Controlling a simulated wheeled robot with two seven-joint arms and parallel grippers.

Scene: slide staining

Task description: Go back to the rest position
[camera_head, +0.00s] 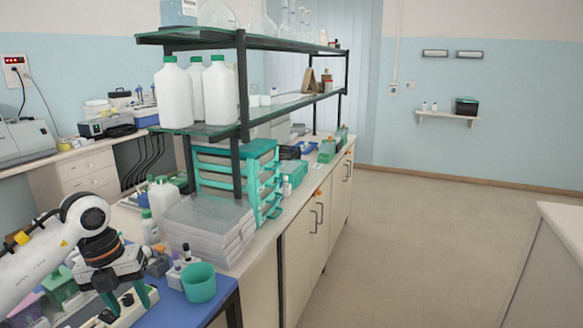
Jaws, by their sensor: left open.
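My left arm (45,250) comes in from the left, white with a dark wrist. My left gripper (127,299) is open and points down, above the small instruments at the near end of the bench. No object shows between its fingers. A white device (125,313) lies under and beside the fingers, partly hidden by them. A green cup (199,282) stands to the right of the gripper on the blue surface (222,292), apart from it. Small dark-capped bottles (186,253) stand just behind the cup. My right gripper is not in view.
A stack of clear-lidded boxes (205,230) stands behind the cup. The black-framed shelf (240,90) with large white bottles (173,95) rises above the bench. A pale counter (555,255) edge is at the right. The floor (420,230) between is clear.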

